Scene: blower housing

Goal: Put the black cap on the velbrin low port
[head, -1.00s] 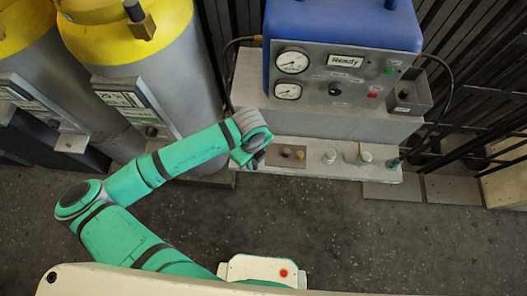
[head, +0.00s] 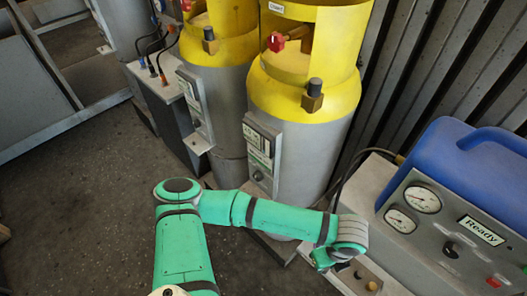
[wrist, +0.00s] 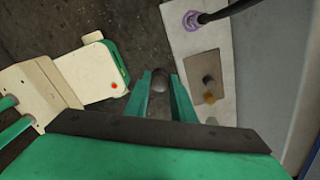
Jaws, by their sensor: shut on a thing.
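My gripper (wrist: 160,92) is shut on a small dark, round-topped piece, which looks like the black cap (wrist: 160,79). It is held between the fingertips, apart from the ledge plate. In the head view my gripper (head: 338,264) is above the left end of the machine's low ledge; the cap cannot be made out there. The ledge plate (wrist: 199,67) carries a dark stub (wrist: 208,80) and a brass fitting (wrist: 210,98), right of my gripper in the wrist view. No velbrin label is readable, so I cannot tell which port is the low one.
A grey machine (head: 432,235) with a blue cover (head: 465,165), gauges and a "Ready" display stands at right. Two yellow-topped cylinders (head: 305,150) (head: 213,85) stand behind my arm. A black hose (wrist: 222,10) meets a purple ring (wrist: 192,20) on the ledge. Floor at left is clear.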

